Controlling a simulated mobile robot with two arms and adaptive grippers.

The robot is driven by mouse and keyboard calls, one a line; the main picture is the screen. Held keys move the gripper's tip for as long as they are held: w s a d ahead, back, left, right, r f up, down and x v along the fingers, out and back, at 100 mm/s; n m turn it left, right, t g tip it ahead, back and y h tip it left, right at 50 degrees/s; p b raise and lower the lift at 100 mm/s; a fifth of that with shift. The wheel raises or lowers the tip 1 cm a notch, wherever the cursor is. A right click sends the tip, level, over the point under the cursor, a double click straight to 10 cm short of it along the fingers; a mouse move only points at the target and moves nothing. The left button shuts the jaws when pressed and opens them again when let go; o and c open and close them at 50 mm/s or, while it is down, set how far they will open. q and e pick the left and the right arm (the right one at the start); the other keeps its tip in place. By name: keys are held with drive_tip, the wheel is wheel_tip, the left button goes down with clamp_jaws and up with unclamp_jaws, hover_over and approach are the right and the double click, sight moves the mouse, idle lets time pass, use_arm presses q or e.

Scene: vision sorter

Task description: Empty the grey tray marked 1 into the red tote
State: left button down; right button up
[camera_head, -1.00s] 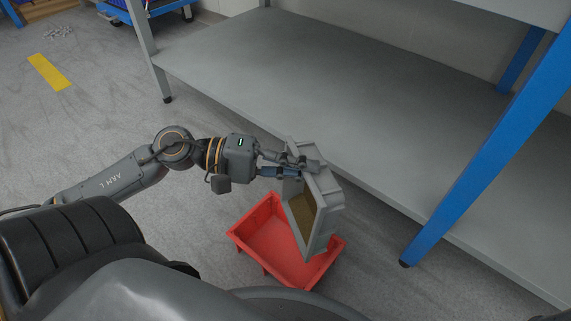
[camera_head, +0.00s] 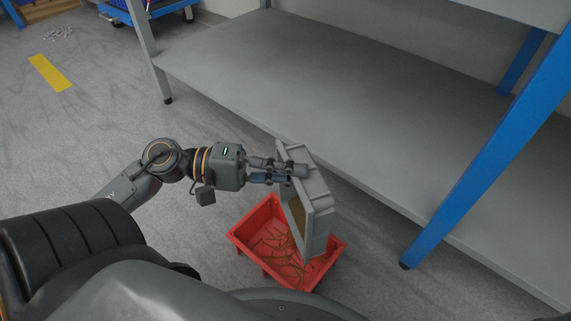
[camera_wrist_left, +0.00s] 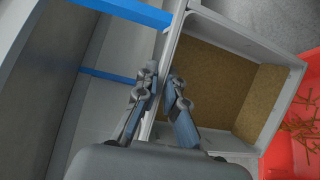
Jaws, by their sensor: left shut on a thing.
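The grey tray (camera_head: 318,199) is tipped steeply on its side above the red tote. My left gripper (camera_head: 296,172) is shut on the tray's upper wall. In the left wrist view, the gripper (camera_wrist_left: 163,88) pinches the wall of the tray (camera_wrist_left: 285,108), whose brown inner floor shows with nothing lying on it. The number on the tray is not readable. The red tote (camera_head: 241,236) stands on the floor below, with several thin brownish strips (camera_head: 272,247) spread over its bottom; some also show in the left wrist view (camera_wrist_left: 306,130). My right gripper is not seen.
A grey bench with a low shelf (camera_head: 330,90) stands just behind the tray. Its blue leg (camera_head: 470,165) comes down to the right of the tote.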

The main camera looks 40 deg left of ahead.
sight(318, 171)
use_arm(q)
drive_tip(key=shift+s+a, duration=0.4)
drive_tip(key=shift+s, duration=0.15)
drive_tip(key=shift+n+g+y, duration=0.3)
drive_tip(key=shift+g+y, duration=0.3)
drive_tip(key=shift+w+d+f, duration=0.1)
drive_tip(key=shift+w+d, duration=0.6)
drive_tip(key=shift+w, duration=0.25)
drive_tip(key=shift+w+d+f, duration=0.1)
drive_tip(key=shift+w+d, duration=0.55)
drive_tip(key=shift+w, duration=0.3)
drive_tip(key=shift+w, duration=0.1)
